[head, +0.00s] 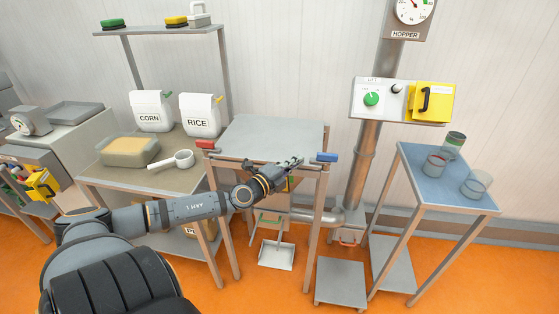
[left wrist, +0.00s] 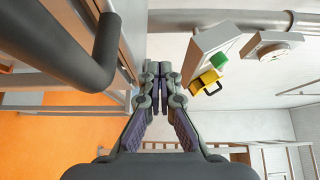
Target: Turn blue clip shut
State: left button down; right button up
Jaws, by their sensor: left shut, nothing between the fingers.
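The blue clip (head: 327,157) sits at the front right corner of the grey metal table (head: 270,130). It looks like a short blue handle lying roughly level. My left gripper (head: 296,162) is just left of the clip in the head view, with a small gap between them. Its fingers (left wrist: 159,80) are together in the left wrist view and hold nothing. I cannot make out the blue clip in the left wrist view. My right gripper is not in view.
A red clip (head: 205,144) sits at the table's front left corner. A dark bar (left wrist: 85,65) passes close to the left of my fingers in the wrist view. A lift panel (head: 372,99) with a green knob and yellow box stands right of the table.

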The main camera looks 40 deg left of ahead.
pick_arm(q)
jog(key=a, duration=0.1)
jog(key=s+a+p, duration=0.1)
jog(key=a, duration=0.3)
jog(key=shift+s+r, duration=0.35)
jog(key=shift+s+a+p, duration=0.1)
jog(key=shift+a+p, duration=0.1)
jog(key=shift+p, duration=0.1)
jog(key=shift+d+r, duration=0.1)
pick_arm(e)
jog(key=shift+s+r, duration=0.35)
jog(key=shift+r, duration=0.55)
